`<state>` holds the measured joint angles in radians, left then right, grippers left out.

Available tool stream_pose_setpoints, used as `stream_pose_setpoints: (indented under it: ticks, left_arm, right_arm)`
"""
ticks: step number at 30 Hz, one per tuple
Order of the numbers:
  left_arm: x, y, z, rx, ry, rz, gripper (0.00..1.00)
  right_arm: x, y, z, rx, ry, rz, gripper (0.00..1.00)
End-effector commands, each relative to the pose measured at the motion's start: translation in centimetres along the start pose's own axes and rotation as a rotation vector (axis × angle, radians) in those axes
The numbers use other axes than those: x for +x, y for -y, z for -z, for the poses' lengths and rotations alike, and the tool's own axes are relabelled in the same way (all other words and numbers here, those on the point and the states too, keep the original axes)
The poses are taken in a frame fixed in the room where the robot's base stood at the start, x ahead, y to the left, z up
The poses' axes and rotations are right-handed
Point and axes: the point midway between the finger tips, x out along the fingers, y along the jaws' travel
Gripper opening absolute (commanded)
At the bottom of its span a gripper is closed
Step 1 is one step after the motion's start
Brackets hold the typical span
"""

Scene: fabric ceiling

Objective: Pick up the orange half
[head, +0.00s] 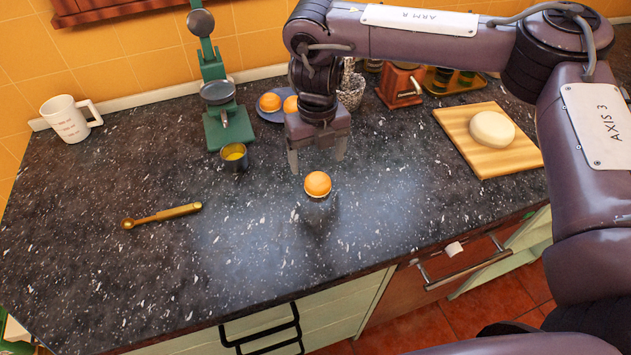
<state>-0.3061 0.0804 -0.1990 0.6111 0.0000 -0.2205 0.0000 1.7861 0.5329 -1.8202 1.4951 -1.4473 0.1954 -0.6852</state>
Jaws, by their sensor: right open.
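An orange half (318,183) sits near the middle of the counter, cut face up, on what looks like a small dark or clear holder that is hard to make out. My right gripper (318,168) points down just behind and above it, its two fingers spread apart with nothing visible between them. I cannot tell the exact gap between the fingertips and the orange. More orange halves (270,102) lie on a blue plate (262,115) at the back, partly hidden by my right gripper. My left gripper is not in view.
A green juicer press (229,127) and a small cup (234,157) of orange liquid stand left of the gripper. A brass spoon (162,215) lies front left, a white mug (68,119) back left. A wooden board (510,161) with dough (491,130) is at right. The front counter is clear.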

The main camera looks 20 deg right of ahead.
Motion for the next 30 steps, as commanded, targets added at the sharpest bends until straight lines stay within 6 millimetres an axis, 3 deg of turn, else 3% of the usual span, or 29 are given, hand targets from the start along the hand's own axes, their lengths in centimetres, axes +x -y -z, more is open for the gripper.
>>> stream_pose_setpoints:
  ticks: [6,13,22,30]
  left_arm:
    - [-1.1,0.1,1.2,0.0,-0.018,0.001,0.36]
    - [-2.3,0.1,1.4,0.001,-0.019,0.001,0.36]
    - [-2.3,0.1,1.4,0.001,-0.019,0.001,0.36]
    - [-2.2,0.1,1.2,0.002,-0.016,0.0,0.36]
  right_arm:
    - [2.2,0.0,0.1,0.0,-0.002,0.001,0.79]
    - [5.7,-0.1,0.3,0.0,-0.002,0.001,0.79]
    - [6.6,-0.1,0.2,0.0,0.0,0.0,0.79]
    - [6.5,-0.1,0.2,0.0,0.001,0.0,0.46]
